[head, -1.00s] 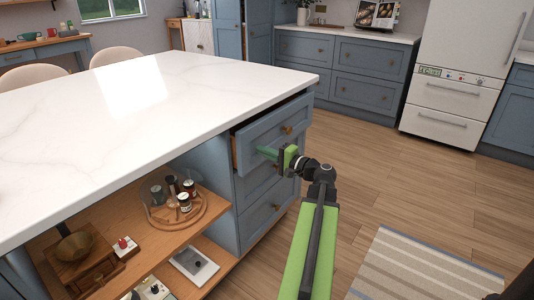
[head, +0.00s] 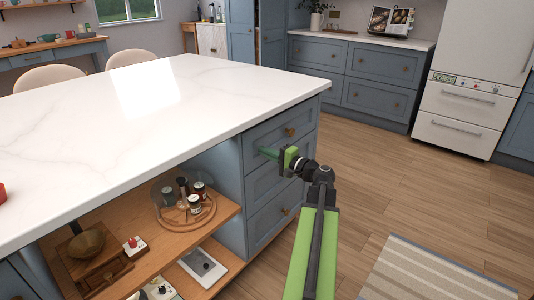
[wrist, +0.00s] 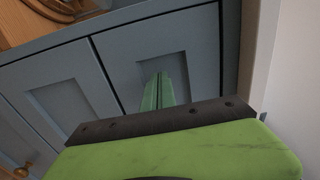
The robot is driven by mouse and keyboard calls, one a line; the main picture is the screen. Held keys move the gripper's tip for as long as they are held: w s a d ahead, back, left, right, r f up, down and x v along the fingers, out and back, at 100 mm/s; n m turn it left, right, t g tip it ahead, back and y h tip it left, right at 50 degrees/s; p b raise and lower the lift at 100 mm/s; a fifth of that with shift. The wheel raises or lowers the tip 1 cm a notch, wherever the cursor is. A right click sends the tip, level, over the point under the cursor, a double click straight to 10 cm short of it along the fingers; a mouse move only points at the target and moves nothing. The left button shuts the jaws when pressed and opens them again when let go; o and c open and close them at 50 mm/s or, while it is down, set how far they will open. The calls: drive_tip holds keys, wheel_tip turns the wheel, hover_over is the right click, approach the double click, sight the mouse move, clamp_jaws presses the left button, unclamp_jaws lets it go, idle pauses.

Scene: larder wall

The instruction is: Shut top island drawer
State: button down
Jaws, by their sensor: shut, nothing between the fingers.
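The top island drawer (head: 280,133) has a blue panelled front with a round brass knob. In the head view its front sits in line with the drawers below it, with no gap showing. My gripper (head: 266,152) is shut and empty, its green fingertips at the left part of that drawer front. In the wrist view the shut fingers (wrist: 160,90) point at a blue panel (wrist: 150,60) and appear to touch or nearly touch it.
The white island top (head: 170,95) overhangs the drawers. Open wooden shelves to the left hold a round tray of jars (head: 186,210) and a wooden grinder (head: 88,243). Wooden floor is clear on the right, with a striped rug (head: 430,270).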

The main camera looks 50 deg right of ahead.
drive_tip(key=s, duration=1.3)
drive_tip(key=shift+s+d, duration=0.2)
drive_tip(key=shift+s, duration=0.2)
